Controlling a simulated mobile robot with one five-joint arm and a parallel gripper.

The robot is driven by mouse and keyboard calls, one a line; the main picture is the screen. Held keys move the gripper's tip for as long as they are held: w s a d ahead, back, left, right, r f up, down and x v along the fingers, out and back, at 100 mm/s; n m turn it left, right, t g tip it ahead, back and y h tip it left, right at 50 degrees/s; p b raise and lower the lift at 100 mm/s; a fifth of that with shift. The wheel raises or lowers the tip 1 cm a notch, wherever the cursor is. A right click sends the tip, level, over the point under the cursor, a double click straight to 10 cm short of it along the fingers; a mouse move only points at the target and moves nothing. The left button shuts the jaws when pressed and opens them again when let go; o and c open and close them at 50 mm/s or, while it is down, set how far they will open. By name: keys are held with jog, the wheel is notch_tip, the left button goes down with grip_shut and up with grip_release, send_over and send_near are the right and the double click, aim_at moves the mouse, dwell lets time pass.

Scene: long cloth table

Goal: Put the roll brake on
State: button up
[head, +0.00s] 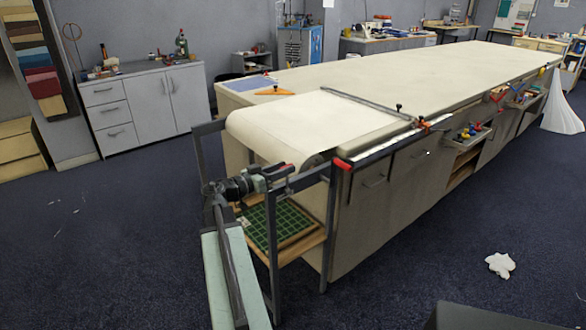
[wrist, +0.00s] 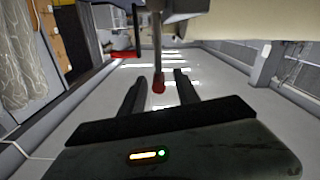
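The cloth roll (head: 302,160) lies in the dark metal frame (head: 328,215) at the near end of the table. My gripper (head: 272,174) is beside the near side of this frame, just below the roll. In the wrist view, the two dark fingers of my gripper (wrist: 160,90) are spread apart. A grey lever (wrist: 157,45) with a red tip (wrist: 158,87) reaches down between them, with a gap visible on both sides. A second red handle (wrist: 124,54) on a dark bar shows to the left. I cannot tell which red part in the head view is the lever's tip.
The long cloth table (head: 400,75) runs away to the right, with a cross rail (head: 365,102) near the roll. A shelf with a green cutting mat (head: 275,226) is under the roll. A white scrap (head: 500,264) lies on the otherwise open floor at right.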

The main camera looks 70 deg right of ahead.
jog(key=x, duration=0.4)
jog(key=shift+d, duration=0.1)
grip_shut()
dwell(1.2)
